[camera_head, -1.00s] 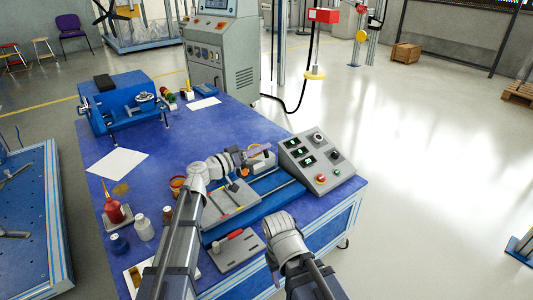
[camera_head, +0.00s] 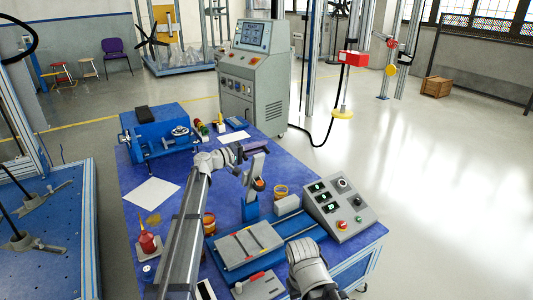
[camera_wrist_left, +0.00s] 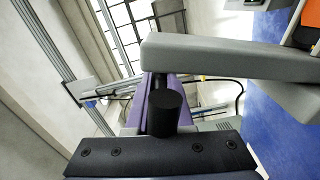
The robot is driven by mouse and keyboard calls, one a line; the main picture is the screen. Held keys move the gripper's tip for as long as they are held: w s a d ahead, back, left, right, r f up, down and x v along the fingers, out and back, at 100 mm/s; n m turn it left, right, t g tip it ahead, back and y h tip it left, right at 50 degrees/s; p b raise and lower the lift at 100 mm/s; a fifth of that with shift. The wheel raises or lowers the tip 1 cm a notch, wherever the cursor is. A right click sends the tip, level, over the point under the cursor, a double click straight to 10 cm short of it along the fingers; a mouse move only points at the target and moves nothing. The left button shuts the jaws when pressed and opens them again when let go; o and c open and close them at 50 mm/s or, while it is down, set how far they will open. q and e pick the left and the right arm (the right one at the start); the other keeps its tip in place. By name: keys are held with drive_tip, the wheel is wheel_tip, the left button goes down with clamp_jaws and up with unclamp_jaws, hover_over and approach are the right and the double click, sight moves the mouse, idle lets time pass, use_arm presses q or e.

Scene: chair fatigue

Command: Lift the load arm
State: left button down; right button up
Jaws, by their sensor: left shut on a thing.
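The load arm (camera_head: 258,167) is a grey bar, standing steeply above a blue post (camera_head: 250,206) with an orange part near its pivot. My left gripper (camera_head: 246,153) is at the bar's upper end. In the left wrist view the grey bar (camera_wrist_left: 230,59) crosses the upper right, with a black round handle (camera_wrist_left: 165,112) at its end. My left gripper is shut on this handle, just above a black bolted edge in that view. My right arm's wrist shows at the bottom of the head view; its fingers cannot be made out.
A control box (camera_head: 333,206) with buttons stands on the blue table (camera_head: 290,170), right of the rig. A grey plate (camera_head: 248,244) lies in front of the post. A blue machine (camera_head: 158,135) is behind.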

use_arm(q)
drive_tip(key=shift+w+a+r, duration=0.1)
drive_tip(key=shift+w+a, duration=0.65)
drive_tip(key=shift+w, duration=0.25)
drive_tip(key=c, duration=0.8)
unclamp_jaws()
drive_tip(key=v, duration=0.7)
drive_tip(key=shift+s+a, duration=0.25)
drive_tip(key=shift+a, duration=0.05)
